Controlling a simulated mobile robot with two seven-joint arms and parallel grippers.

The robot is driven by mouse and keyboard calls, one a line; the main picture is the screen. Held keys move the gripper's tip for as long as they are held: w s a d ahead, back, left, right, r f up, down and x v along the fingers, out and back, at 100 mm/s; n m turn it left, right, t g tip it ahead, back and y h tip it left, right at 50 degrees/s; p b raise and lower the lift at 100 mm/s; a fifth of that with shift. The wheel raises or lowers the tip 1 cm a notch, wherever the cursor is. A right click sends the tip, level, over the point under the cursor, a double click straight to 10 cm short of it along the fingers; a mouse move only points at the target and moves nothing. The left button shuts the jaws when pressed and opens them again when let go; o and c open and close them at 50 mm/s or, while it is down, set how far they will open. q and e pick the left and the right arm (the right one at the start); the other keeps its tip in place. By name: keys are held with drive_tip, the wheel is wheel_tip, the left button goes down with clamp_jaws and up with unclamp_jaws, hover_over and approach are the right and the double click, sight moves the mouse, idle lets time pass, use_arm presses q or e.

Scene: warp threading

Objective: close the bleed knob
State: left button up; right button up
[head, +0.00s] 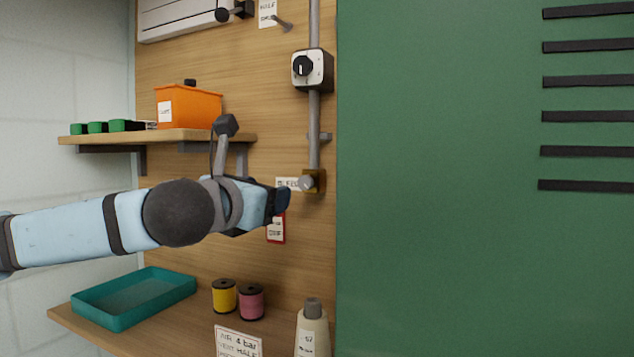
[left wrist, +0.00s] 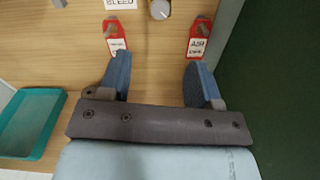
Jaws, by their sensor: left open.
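The bleed knob (head: 306,183) is a small round silver knob on a brass block at the lower end of the grey pipe. In the left wrist view the knob (left wrist: 159,9) sits at the top edge, partly cut off, right of the white BLEED label (left wrist: 121,4). My left gripper (head: 280,202) is just left of and slightly below the knob, apart from it. In the left wrist view its blue fingers (left wrist: 157,72) are spread with nothing between them, and the knob lies beyond their tips. My right gripper is not in view.
Two red tags, left (left wrist: 117,38) and right (left wrist: 199,38), hang on the board below the knob. A green panel (head: 440,250) stands right of the pipe. A shelf with an orange bin (head: 188,108) is above my arm; a teal tray (head: 135,297), spools and a bottle (head: 312,333) are below.

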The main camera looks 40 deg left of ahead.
sight(304, 183)
use_arm(q)
drive_tip(key=p+x, duration=0.9)
drive_tip(key=x, duration=0.5)
drive_tip(key=shift+w, duration=0.15)
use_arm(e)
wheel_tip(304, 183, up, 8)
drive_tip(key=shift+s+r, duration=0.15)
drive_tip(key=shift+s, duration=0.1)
use_arm(q)
drive_tip(key=shift+c, duration=0.5)
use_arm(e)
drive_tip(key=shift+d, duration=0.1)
use_arm(q)
drive_tip(key=c, duration=0.8)
drive_tip(key=shift+c, duration=0.2)
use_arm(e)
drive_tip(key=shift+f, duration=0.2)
